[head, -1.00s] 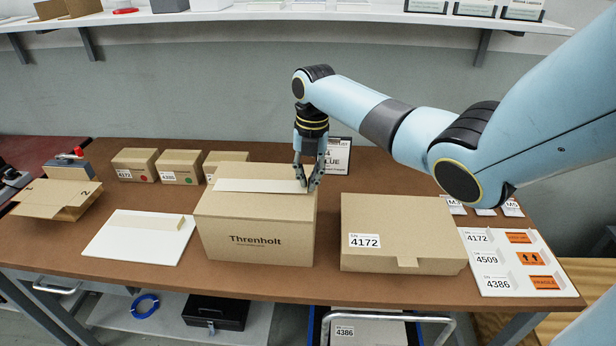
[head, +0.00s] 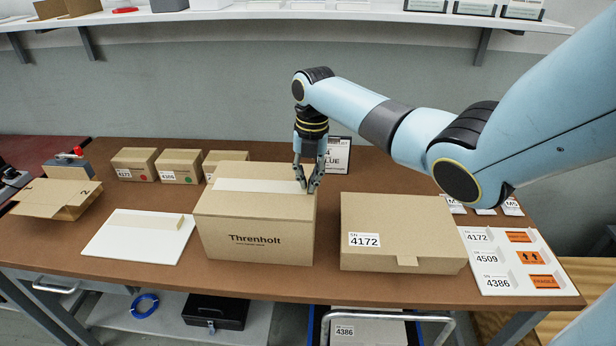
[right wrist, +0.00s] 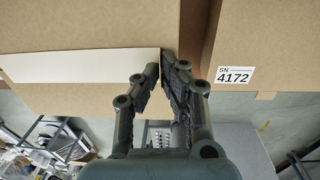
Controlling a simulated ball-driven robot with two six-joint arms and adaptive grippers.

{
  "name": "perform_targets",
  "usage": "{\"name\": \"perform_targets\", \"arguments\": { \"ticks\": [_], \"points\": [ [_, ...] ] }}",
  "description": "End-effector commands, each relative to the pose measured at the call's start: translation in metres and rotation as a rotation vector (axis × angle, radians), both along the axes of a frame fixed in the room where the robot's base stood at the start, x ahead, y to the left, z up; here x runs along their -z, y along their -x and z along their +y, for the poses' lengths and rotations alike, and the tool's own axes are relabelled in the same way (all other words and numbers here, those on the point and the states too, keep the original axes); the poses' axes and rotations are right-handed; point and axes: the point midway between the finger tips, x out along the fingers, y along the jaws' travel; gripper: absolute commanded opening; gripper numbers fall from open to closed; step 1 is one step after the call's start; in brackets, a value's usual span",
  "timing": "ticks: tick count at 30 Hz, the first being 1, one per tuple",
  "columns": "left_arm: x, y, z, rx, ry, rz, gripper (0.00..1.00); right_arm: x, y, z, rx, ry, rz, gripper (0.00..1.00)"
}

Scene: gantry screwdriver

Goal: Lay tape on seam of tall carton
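The tall carton (head: 255,235), brown and printed "Threnholt", stands upright and closed at the middle of the bench. A pale tape strip (head: 255,186) lies along its top, running left to right. The strip also shows in the right wrist view (right wrist: 80,66). My right gripper (head: 308,188) points down at the strip's right end, over the carton's right edge. In the right wrist view its fingertips (right wrist: 162,62) are nearly together at the end of the strip. The fingers hide that end. My left gripper is out of view.
A lower carton (head: 405,230) labelled 4172 stands close on the right. A white label board (head: 505,285) lies beyond it. On the left are a white panel (head: 130,245), an open flat carton (head: 55,198) and small boxes (head: 180,163) behind.

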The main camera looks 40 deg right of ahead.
Motion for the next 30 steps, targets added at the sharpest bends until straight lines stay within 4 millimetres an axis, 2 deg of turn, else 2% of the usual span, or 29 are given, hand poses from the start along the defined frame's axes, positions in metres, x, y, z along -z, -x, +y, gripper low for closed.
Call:
{"name": "perform_targets", "arguments": {
  "ticks": [5, 12, 20, 23, 26, 30],
  "points": [
    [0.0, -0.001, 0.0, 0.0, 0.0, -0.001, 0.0, 0.0, 0.0, 0.0, 0.0, 0.0, 0.0, 0.0],
    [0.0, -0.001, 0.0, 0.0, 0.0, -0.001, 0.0, 0.0, 0.0, 0.0, 0.0, 0.0, 0.0, 0.32],
    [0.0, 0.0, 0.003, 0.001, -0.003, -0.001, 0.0, -0.001, 0.0, 0.0, 0.0, 0.001, -0.001, 0.33],
    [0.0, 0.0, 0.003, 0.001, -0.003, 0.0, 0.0, -0.007, 0.0, -0.001, 0.0, 0.002, -0.003, 0.33],
    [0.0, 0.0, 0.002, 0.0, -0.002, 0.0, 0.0, -0.022, 0.0, -0.002, -0.001, 0.002, -0.006, 0.33],
    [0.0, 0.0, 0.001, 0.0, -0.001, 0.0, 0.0, -0.054, 0.001, -0.003, -0.002, 0.003, -0.005, 0.33]
  ]
}}
